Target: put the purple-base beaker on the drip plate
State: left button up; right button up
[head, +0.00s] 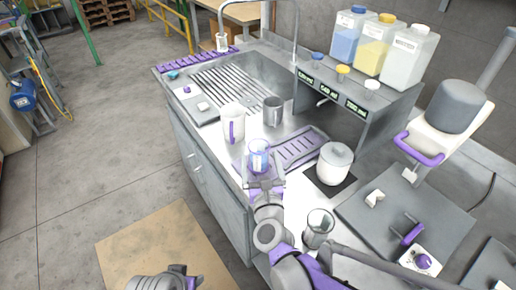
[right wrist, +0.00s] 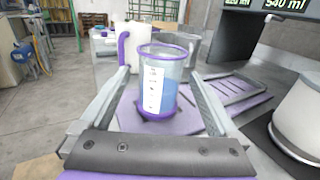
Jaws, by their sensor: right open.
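The purple-base beaker (head: 259,154) is clear, holds blue liquid and stands upright near the counter's front edge. In the right wrist view the beaker (right wrist: 158,85) has a purple rim and base and a white scale label. It stands on a flat purple-grey surface (right wrist: 130,112). A slotted purple plate (head: 300,149), which looks like the drip plate, lies to its right. My right gripper (head: 262,172) is open, with its fingers on either side of the beaker and gaps visible. My left gripper (head: 180,280) is at the bottom edge, its jaws unclear.
A white jug (head: 232,122) with a purple handle and a grey cup (head: 273,111) stand behind the beaker. The sink (head: 235,84) is at the back.

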aim_at(260, 161)
jog(key=s, duration=0.4)
jog(key=s+d, duration=0.1)
jog(key=shift+s, duration=0.4)
